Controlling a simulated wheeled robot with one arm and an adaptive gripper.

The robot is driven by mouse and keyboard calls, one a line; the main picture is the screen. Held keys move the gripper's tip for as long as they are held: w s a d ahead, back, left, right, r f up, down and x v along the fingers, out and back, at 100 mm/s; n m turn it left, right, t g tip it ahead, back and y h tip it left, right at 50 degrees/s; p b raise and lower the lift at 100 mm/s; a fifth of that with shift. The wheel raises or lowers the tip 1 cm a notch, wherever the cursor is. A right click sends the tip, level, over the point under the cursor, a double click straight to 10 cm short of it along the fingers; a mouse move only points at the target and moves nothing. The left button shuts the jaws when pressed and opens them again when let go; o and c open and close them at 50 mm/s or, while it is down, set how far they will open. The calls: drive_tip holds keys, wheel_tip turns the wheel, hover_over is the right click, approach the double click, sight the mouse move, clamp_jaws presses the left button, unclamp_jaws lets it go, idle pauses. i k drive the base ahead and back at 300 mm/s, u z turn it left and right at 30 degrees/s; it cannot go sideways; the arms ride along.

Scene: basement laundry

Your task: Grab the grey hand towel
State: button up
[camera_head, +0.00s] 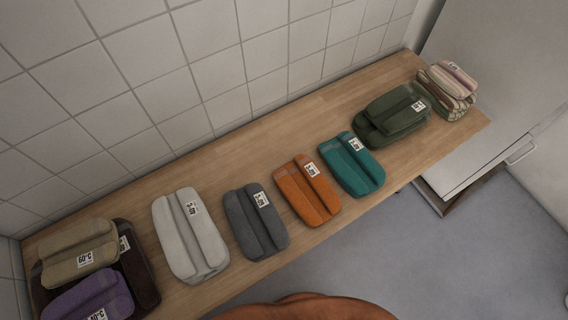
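The grey hand towel (247,234) is a dark grey folded towel with a white printed tag (261,199) near its upper right. It lies flat on the wooden shelf (296,114), near the front edge. A pale, off-white folded towel (181,238) lies to its left and an orange one (297,200) to its right, both close by with narrow gaps. Nothing covers the grey towel. My gripper is not in view. A blurred-edged orange-brown rounded shape (305,309) sits at the bottom edge, and I cannot tell what it is.
A teal towel (344,175), dark green towels (376,127) and a striped pair (441,96) lie farther right. Tan (66,258), purple (72,303) and dark brown (140,281) towels crowd the left end. A tiled wall (205,62) runs behind; a white cabinet (490,75) stands right.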

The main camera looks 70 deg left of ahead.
sight(258, 227)
drive_tip(key=i, duration=2.7)
drive_tip(key=z, duration=5.7)
drive_tip(key=i, duration=1)
